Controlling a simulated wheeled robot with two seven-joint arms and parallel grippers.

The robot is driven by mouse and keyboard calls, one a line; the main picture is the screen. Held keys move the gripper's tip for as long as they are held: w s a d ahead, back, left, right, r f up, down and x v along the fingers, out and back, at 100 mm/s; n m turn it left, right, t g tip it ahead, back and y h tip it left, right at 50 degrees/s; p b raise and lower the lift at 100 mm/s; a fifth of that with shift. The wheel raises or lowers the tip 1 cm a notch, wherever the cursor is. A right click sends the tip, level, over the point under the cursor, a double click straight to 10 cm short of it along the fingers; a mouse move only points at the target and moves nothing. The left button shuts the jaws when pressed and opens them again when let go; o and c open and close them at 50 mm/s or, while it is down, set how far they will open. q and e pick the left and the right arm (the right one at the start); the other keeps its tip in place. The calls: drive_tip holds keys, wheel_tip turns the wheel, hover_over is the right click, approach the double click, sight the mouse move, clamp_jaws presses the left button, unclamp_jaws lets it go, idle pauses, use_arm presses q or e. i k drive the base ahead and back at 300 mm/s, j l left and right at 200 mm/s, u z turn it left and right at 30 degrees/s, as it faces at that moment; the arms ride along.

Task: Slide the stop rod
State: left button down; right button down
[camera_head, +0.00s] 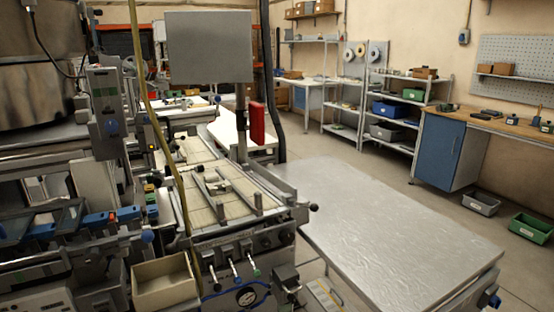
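A machine bed (215,185) with light slats and metal rails stands left of centre. A short rod with a dark round knob (313,207) sticks out at the bed's right end. I cannot tell for certain which of these parts is the stop rod. No tape reel can be made out on the bed. Neither of my grippers can be made out in the head view.
A bare metal table (390,225) adjoins the machine on the right. Levers (233,268) and a gauge (246,297) sit on the machine's front, near an open beige box (163,283). A grey panel (210,46) and a red box (257,123) rise above. Floor bins (480,203) stand far right.

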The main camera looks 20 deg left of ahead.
sight(197, 168)
drive_tip(key=u, duration=1.45)
